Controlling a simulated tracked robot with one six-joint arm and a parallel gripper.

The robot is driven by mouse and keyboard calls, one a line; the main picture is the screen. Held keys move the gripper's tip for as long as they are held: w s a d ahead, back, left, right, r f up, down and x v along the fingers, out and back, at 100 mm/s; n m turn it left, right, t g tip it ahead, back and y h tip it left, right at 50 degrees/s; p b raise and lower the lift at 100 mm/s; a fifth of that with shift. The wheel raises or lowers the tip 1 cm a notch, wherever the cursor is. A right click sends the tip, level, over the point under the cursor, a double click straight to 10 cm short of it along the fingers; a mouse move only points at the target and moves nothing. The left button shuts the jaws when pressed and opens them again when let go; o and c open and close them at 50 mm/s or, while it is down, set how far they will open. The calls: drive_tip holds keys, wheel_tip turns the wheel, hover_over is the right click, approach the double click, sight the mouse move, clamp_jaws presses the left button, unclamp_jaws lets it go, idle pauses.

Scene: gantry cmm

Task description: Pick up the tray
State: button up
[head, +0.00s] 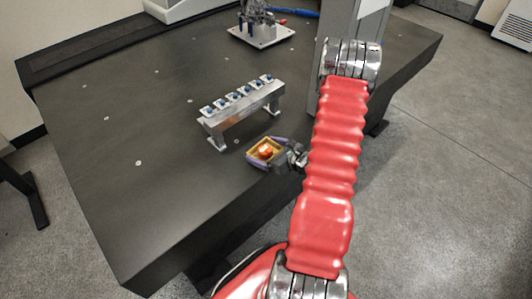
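A small yellow tray (253,152) with a shiny orange-red ball (265,151) in it is at the near right edge of the dark table. My gripper (263,152) reaches in from the right. Its purple-grey fingers are apart, one along the far side of the tray and one along the near side. The picture is too small to tell whether they press on the tray or only stand around it. I cannot tell whether the tray rests on the table or is held just above it.
A metal rack (243,112) with a row of blue-topped pieces stands just behind the tray. A grey column (336,35) rises at the table's right side. A white plate with a device (262,35) is at the back. The dark table's (100,150) left part is clear.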

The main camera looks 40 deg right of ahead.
drive_tip(key=c, duration=0.7)
drive_tip(key=shift+o, duration=0.2)
drive_tip(key=shift+r, duration=5.05)
